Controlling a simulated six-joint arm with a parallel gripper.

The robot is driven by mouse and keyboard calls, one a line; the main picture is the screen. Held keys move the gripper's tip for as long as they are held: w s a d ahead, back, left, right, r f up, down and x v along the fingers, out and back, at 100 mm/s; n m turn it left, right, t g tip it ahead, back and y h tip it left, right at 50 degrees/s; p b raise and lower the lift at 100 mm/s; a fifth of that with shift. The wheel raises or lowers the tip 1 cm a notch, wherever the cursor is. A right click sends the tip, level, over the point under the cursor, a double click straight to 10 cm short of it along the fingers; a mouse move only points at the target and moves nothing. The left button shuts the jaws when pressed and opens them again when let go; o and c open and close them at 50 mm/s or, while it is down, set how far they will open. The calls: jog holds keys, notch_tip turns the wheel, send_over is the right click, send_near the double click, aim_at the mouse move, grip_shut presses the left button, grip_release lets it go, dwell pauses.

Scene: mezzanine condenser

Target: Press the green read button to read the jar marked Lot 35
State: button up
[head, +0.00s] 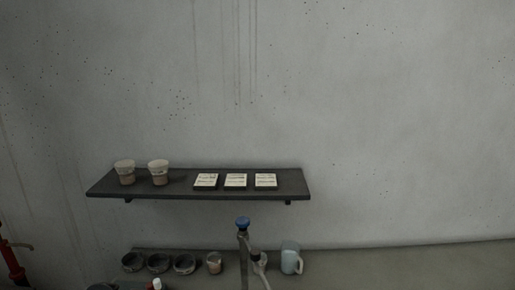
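No green read button shows in the head view. Two small jars, a left jar (126,173) and a right jar (159,173), stand upright on the dark wall shelf (190,191). They have pale tops and brownish lower parts. Another small brownish jar or cup (214,263) stands on the surface below the shelf. No lot marking can be read on any of them, so I cannot tell which is Lot 35. My gripper is not in view.
Three pale cards with unreadable print, a left card (206,180), middle card (235,180) and right card (265,180), lie on the shelf. Below are several dark bowls (159,262) and a pale blue jug (290,259). A red fixture (13,262) is at lower left. The counter's right side looks clear.

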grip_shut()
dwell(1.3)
